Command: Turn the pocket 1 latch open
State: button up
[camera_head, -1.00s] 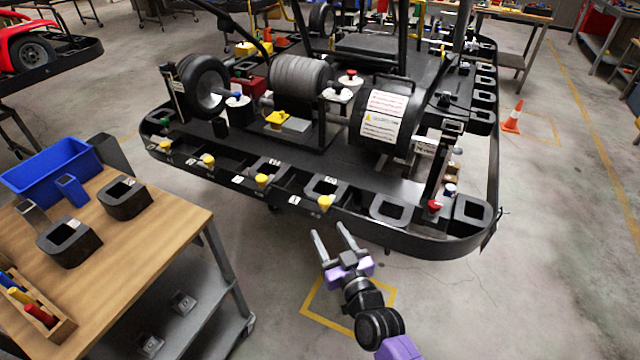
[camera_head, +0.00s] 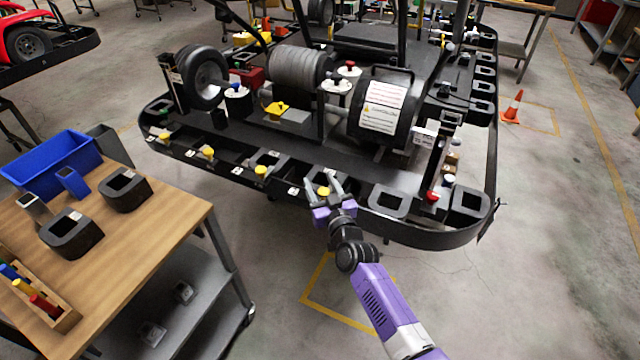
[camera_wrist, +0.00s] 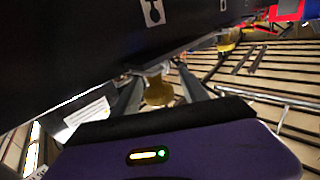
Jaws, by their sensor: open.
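The pocket latches show as yellow knobs along the front rim of the black kart stand (camera_head: 240,180). The rightmost knob, which I take for the pocket 1 latch (camera_head: 323,191), is beside a small white label that seems to read 1. My gripper (camera_head: 322,178) is at this knob, its fingers open to either side. In the wrist view the yellow knob (camera_wrist: 158,92) sits between the two grey fingers of my gripper (camera_wrist: 160,76), with a gap visible. The latch's mount is partly hidden by the dark rim, and its turn is hard to tell.
Other yellow knobs (camera_head: 260,171) run leftward along the same rim. A red knob (camera_head: 432,196) is at the right. A wooden-topped bench (camera_head: 160,215) with a blue bin (camera_head: 50,165) stands at the left. The floor in front of the stand is clear.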

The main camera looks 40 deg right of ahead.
grip_shut()
jog(key=shift+f+b, duration=0.2)
jog(key=shift+b, duration=0.8)
